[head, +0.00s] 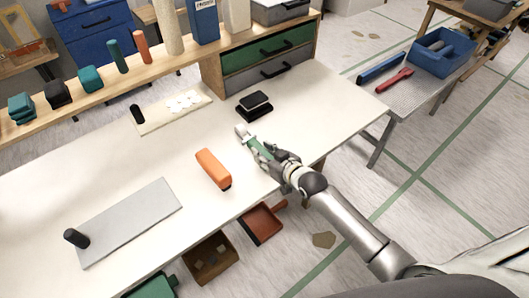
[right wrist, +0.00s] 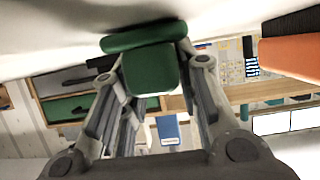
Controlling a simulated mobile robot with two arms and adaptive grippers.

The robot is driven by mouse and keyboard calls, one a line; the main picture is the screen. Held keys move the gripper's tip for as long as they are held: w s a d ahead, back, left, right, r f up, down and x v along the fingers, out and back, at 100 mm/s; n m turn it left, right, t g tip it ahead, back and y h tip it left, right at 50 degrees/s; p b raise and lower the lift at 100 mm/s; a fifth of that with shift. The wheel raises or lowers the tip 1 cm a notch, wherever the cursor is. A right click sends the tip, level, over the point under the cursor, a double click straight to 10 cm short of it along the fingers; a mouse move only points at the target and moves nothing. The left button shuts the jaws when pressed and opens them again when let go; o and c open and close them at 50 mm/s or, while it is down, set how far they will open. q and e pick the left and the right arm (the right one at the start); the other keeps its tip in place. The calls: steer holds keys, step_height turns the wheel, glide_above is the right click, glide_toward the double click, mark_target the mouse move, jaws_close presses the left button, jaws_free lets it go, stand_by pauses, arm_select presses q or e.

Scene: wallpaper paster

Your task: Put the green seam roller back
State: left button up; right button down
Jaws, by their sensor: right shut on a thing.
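The green seam roller (head: 260,148) is in my right gripper (head: 270,154), over the right part of the white table. A pale end sticks out past the fingers, toward the back. In the right wrist view the green piece (right wrist: 150,70) sits between the two fingers, with another green part across its far side. I cannot tell whether it touches the table. My left gripper is not in view.
An orange-handled tool (head: 212,168) lies just left of the gripper, and a black block (head: 254,104) lies behind it. A grey plate (head: 130,222) with a dark knob is at front left. A raised wooden shelf (head: 105,92) holds several tools along the back. The table middle is mostly clear.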

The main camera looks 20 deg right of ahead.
steer(key=shift+f, duration=0.1)
steer(key=shift+f, duration=0.15)
steer(key=c, duration=1.1)
jaws_free()
steer(key=shift+b, duration=0.3)
steer(key=v, duration=1.1)
steer(key=shift+b, duration=0.3)
steer(key=shift+a+f, duration=0.1)
steer(key=shift+a, duration=0.05)
